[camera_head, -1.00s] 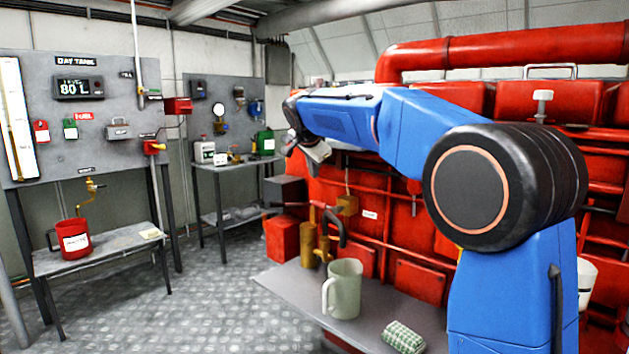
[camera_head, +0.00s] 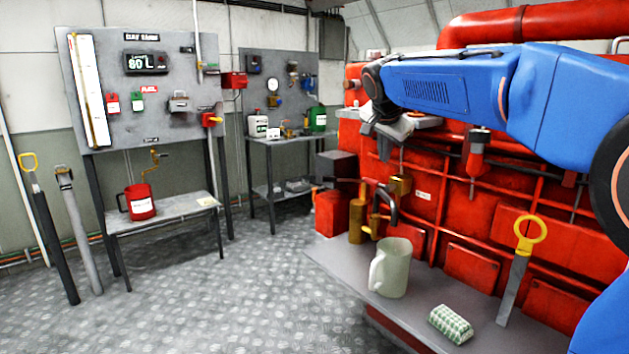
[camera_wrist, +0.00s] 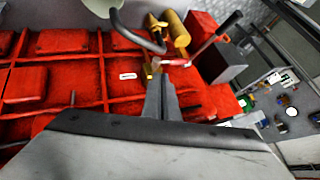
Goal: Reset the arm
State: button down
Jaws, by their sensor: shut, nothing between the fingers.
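My arm is blue and reaches in from the right in the head view, across the front of the red engine (camera_head: 460,205). My gripper (camera_head: 372,128) is at the arm's far end, raised above the grey bench. In the wrist view my gripper (camera_wrist: 160,68) has its dark fingers together with nothing between them. The red engine face (camera_wrist: 65,85) fills much of the wrist view's left, and the gripper points along it towards brass fittings (camera_wrist: 172,32). Whether the fingertips touch anything cannot be told, but they seem apart from it.
A pale jug (camera_head: 392,268), a green checked cloth (camera_head: 450,324) and a yellow-handled tool (camera_head: 520,265) are on the grey bench (camera_head: 345,262). A red can (camera_head: 140,202) stands on the left table (camera_head: 180,220). The checkered floor (camera_head: 250,285) between is clear.

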jog(key=s+d+f+n+g, duration=0.1)
jog(key=s+d+f+n, duration=0.1)
jog(key=s+f, duration=0.7)
jog(key=s+d+f+n+y, duration=0.1)
jog(key=s+f+n, duration=0.4)
jog(key=s, duration=1.5)
jog(key=s+d+f+n+g+y, duration=0.1)
jog(key=s+d+f+n, duration=0.2)
jog(key=s+f, duration=1)
jog(key=shift+s+f+n+g, duration=0.3)
jog(key=shift+s+f, duration=0.1)
jog(key=shift+s, duration=0.85)
